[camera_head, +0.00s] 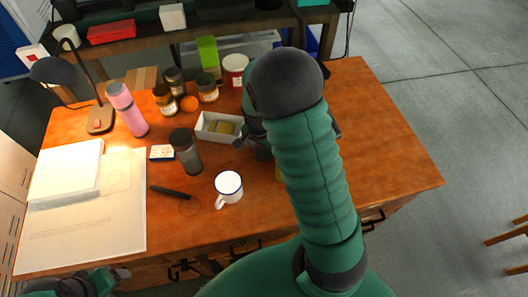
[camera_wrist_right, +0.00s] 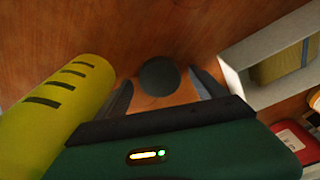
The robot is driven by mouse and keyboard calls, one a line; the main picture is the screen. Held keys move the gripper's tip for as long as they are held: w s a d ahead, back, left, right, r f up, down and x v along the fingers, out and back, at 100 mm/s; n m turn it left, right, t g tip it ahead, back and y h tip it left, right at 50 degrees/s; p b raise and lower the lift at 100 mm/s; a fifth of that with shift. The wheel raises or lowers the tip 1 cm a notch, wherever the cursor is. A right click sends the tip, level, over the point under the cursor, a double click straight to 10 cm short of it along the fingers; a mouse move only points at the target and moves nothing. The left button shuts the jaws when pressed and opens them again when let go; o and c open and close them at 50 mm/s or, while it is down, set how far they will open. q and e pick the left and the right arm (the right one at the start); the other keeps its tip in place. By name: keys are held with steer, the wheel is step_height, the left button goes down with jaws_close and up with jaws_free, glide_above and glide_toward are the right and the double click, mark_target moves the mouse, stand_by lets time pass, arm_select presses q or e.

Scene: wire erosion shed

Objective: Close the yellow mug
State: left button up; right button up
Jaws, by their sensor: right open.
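The yellow mug (camera_wrist_right: 58,105), a yellow cylinder with dark stripes, is left of my right gripper in the right wrist view. In the head view only a sliver of yellow (camera_head: 279,172) shows beside my right arm, which hides the rest. A dark round disc (camera_wrist_right: 158,77), perhaps its lid, lies on the wooden table between the fingers of my right gripper (camera_wrist_right: 162,90). The gripper is open, and I cannot tell whether either finger touches the disc. My left gripper (camera_head: 110,279) is at the lower left of the head view, its fingers unclear.
A white tray (camera_head: 204,132) with a yellow sponge is close by. A white enamel mug (camera_head: 229,186), a grey tumbler (camera_head: 187,152), a pink bottle (camera_head: 128,109), several jars, a lamp and papers occupy the table's left and back. The table's right side (camera_head: 390,150) is clear.

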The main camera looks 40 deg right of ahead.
mark_target(263, 152)
steer(key=c, duration=1.4)
steer(key=shift+r, duration=0.15)
arm_select(q)
steer(key=shift+p+v, duration=0.9)
arm_select(e)
step_height(263, 152, up, 10)
arm_select(q)
steer(key=shift+o, duration=0.2)
steer(key=shift+w, duration=0.2)
